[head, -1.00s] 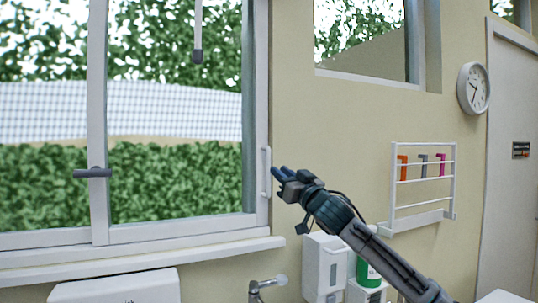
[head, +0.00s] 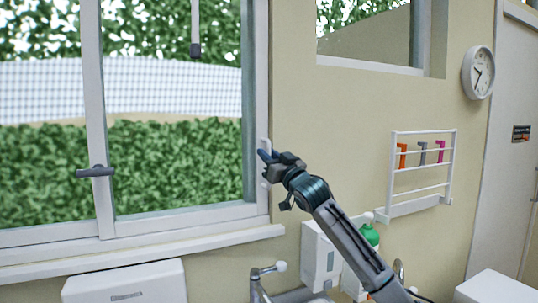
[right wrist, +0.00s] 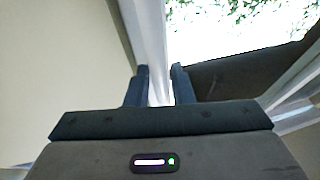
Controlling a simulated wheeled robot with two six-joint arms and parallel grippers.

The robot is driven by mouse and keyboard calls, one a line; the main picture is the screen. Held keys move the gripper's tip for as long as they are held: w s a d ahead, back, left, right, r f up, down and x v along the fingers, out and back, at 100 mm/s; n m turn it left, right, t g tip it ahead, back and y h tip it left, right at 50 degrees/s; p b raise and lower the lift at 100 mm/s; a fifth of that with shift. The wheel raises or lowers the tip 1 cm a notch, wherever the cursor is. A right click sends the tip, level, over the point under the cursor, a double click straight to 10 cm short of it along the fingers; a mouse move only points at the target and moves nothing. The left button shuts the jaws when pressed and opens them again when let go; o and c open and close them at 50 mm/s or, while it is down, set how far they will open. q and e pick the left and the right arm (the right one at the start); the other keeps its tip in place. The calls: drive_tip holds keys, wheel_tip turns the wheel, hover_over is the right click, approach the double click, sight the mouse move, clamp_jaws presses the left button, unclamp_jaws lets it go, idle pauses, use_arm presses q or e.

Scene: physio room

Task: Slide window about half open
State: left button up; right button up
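The window (head: 175,165) fills the left of the head view. Its sliding pane (head: 102,120) has an upright frame bar with a dark grey latch (head: 95,171). A white upright pull handle (head: 264,146) is on the right side of the window frame. My right gripper (head: 267,156) is at this handle, its dark blue fingertips overlapping it. In the right wrist view, the two fingers (right wrist: 160,85) stand either side of a white bar, with a narrow space between them. Whether they press on it is not clear. My left gripper is not in view.
Below the window are a white sill (head: 140,249), a white box (head: 125,284) and a tap (head: 262,275). A wall rack (head: 422,172) hangs to the right. The wall between window and rack is clear.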

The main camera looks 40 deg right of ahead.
clamp_jaws()
drive_tip(key=shift+a, duration=0.1)
drive_tip(key=shift+w+a, duration=0.1)
drive_tip(key=shift+a, duration=0.15)
drive_tip(key=w+a+p, duration=0.2)
drive_tip(key=a, duration=0.6)
drive_tip(key=w+a+p, duration=0.1)
drive_tip(key=w+a, duration=0.2)
drive_tip(key=a, duration=0.5)
drive_tip(key=shift+a+p, duration=0.25)
drive_tip(key=shift+p, duration=0.15)
drive_tip(key=shift+w, duration=0.1)
unclamp_jaws()
